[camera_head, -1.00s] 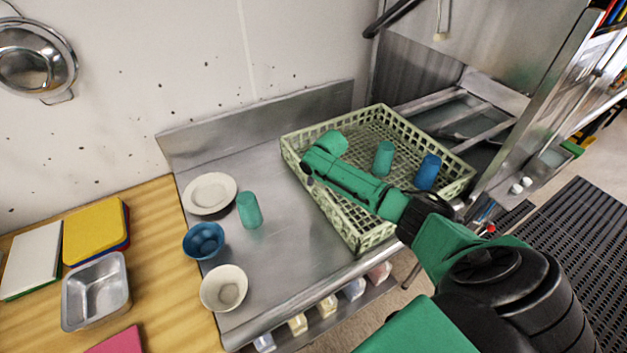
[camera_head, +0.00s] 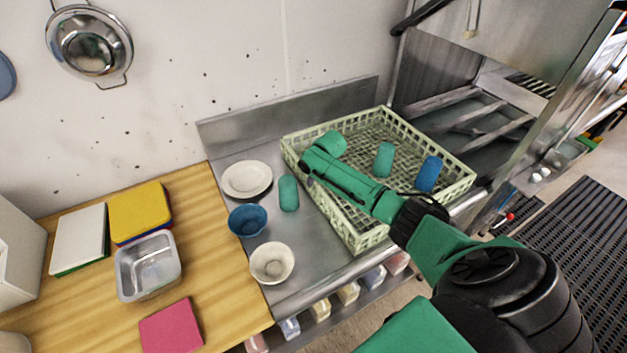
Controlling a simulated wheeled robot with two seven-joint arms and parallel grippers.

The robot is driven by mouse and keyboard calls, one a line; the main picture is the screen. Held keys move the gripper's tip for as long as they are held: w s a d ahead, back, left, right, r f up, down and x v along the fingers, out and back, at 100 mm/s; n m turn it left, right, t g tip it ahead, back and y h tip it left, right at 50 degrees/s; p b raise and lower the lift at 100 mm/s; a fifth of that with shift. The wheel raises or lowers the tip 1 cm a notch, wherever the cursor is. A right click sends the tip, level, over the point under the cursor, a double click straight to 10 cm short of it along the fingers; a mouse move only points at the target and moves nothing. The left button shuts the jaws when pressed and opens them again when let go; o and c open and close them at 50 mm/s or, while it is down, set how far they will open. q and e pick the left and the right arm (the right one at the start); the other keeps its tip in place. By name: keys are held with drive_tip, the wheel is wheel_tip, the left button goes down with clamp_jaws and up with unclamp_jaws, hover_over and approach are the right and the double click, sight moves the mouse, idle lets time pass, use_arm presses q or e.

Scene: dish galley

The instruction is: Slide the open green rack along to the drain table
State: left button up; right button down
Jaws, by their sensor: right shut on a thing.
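The open pale green rack (camera_head: 352,232) is a lattice basket lying flat on the steel table (camera_head: 312,253). It holds two teal cups, one at the back left (camera_head: 331,142) and one near the middle (camera_head: 384,160), and a blue cup (camera_head: 429,174) at its right. My right arm reaches across the rack from the lower right. My right gripper (camera_head: 305,168) is shut on the rack's left wall; its fingertips partly hide the grip. My left gripper is not in view.
Left of the rack on the steel stand a teal cup (camera_head: 289,193) close to its wall, a white plate (camera_head: 246,178), a blue bowl (camera_head: 248,221) and a white bowl (camera_head: 272,263). A steel back wall (camera_head: 290,116) runs behind. The steel machine opening (camera_head: 470,112) is at the right.

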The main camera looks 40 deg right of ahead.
drive_tip(key=c, duration=0.8)
unclamp_jaws()
drive_tip(key=shift+d, duration=0.2)
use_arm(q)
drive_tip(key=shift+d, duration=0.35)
use_arm(e)
drive_tip(key=shift+s+r, duration=0.1)
drive_tip(key=shift+r, duration=0.2)
use_arm(q)
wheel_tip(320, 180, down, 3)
drive_tip(key=b, duration=0.3)
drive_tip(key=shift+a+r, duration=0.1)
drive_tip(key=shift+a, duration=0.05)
use_arm(e)
drive_tip(key=v, duration=1.4)
drive_tip(key=shift+s+f, duration=0.1)
